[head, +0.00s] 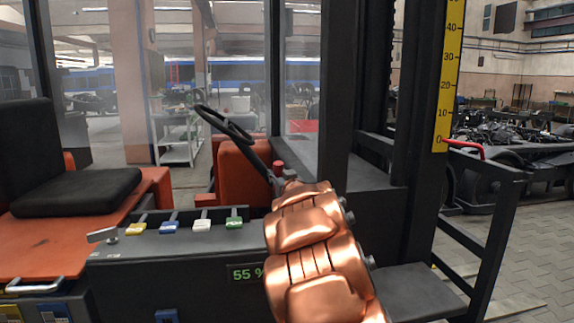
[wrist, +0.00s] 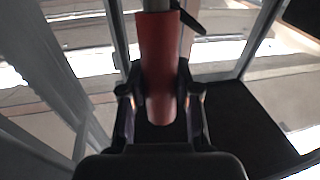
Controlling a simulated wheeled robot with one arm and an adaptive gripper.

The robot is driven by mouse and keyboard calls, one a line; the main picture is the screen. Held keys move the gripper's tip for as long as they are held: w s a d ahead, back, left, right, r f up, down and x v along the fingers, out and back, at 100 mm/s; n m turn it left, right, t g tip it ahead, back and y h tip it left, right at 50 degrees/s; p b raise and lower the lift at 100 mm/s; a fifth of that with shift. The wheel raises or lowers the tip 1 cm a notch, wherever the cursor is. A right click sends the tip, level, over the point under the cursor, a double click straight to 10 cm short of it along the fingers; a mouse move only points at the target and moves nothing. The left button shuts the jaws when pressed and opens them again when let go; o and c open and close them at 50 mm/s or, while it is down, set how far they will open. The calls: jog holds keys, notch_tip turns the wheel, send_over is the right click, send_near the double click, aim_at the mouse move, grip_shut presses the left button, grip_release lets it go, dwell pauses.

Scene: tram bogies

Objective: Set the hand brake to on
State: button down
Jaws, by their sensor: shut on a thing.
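The hand brake lever has a red grip (wrist: 158,65), which stands between the two fingers of my gripper (wrist: 160,105) in the wrist view. The fingers are shut on the red grip, and a grey rod shows beyond it. In the head view, a small red end of the grip (head: 279,166) shows just above my gripper (head: 282,181), by the dashboard and below the steering wheel. My copper arm hides most of my gripper and the lower lever. I cannot tell the lever's on or off position from these views.
The steering wheel (head: 224,124) is close, up and left. A console (head: 180,248) with yellow, blue, white and green levers and a 55 % display lies left, before the black seat (head: 78,192). The mast with its yellow scale (head: 447,80) stands right.

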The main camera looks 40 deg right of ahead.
aim_at(276, 170)
jog(key=shift+w+d+r+g+p, duration=0.3)
jog(key=shift+w+p, duration=0.15)
jog(key=shift+p, duration=0.8)
jog(key=shift+w+d+r+g+p, duration=0.25)
jog(key=shift+w+p, duration=0.2)
jog(key=shift+p, duration=0.8)
jog(key=p, duration=0.2)
jog(key=w+g+p, duration=0.1)
jog(key=p, duration=0.1)
jog(key=shift+w+d+f+y, duration=0.25)
jog(key=shift+d+f+y, duration=0.05)
jog(key=shift+d, duration=0.1)
jog(key=shift+m, duration=0.3)
jog(key=c, duration=0.8)
grip_release()
jog(key=shift+w+f, duration=0.1)
jog(key=v, duration=1.2)
